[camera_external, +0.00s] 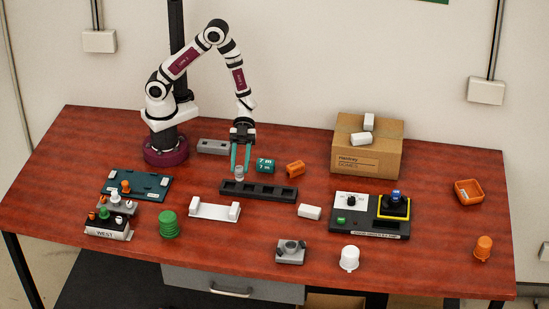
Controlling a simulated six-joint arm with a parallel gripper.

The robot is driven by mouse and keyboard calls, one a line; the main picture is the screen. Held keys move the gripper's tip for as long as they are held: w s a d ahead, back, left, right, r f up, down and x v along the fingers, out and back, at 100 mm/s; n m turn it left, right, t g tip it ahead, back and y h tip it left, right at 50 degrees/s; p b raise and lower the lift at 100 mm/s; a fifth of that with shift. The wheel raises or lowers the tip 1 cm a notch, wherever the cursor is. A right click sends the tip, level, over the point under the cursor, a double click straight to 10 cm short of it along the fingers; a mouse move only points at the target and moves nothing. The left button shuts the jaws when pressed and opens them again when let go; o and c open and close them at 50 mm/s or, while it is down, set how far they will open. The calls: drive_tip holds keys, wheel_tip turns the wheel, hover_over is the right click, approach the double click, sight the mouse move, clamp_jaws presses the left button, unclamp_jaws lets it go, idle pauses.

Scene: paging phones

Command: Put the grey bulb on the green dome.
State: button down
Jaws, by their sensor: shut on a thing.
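My gripper (240,166) points down above the back edge of the black slotted tray, its teal fingers shut on a small grey thing, which I take to be the grey bulb (239,173). The bulb is small here and partly covered by the fingertips. The green dome (169,225), a ribbed rounded green piece, stands on the table at front left, well away from my gripper. A smaller green piece (104,213) sits among the pieces on the box marked WEST.
The black tray (258,190) lies just below my gripper. A white bracket (214,210) stands between it and the green dome. The WEST box (107,231) is left of the dome. A teal block (265,166) and orange piece (295,168) lie right of my gripper.

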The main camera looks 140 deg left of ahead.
drive_tip(key=s+d+r+m+g+h, duration=0.2)
drive_tip(key=s+d+r+m+g, duration=0.1)
drive_tip(key=d, duration=0.7)
drive_tip(key=s+d+r+m+g+h, duration=0.1)
drive_tip(key=s+d+r+m+g, duration=0.15)
drive_tip(key=d, duration=0.85)
drive_tip(key=s+d+r+m+g+h, duration=0.2)
drive_tip(key=s+d+m+g, duration=0.15)
drive_tip(key=d, duration=0.65)
hover_over(172, 212)
drive_tip(key=f, duration=0.6)
drive_tip(key=shift+s+d+f, duration=0.15)
drive_tip(key=shift+s, duration=0.1)
drive_tip(key=shift+w+f, duration=0.15)
drive_tip(key=shift+f, duration=0.95)
drive_tip(key=shift+w+f, duration=0.1)
drive_tip(key=shift+f, duration=1)
drive_tip(key=c, duration=0.5)
unclamp_jaws()
drive_tip(key=shift+f, duration=0.1)
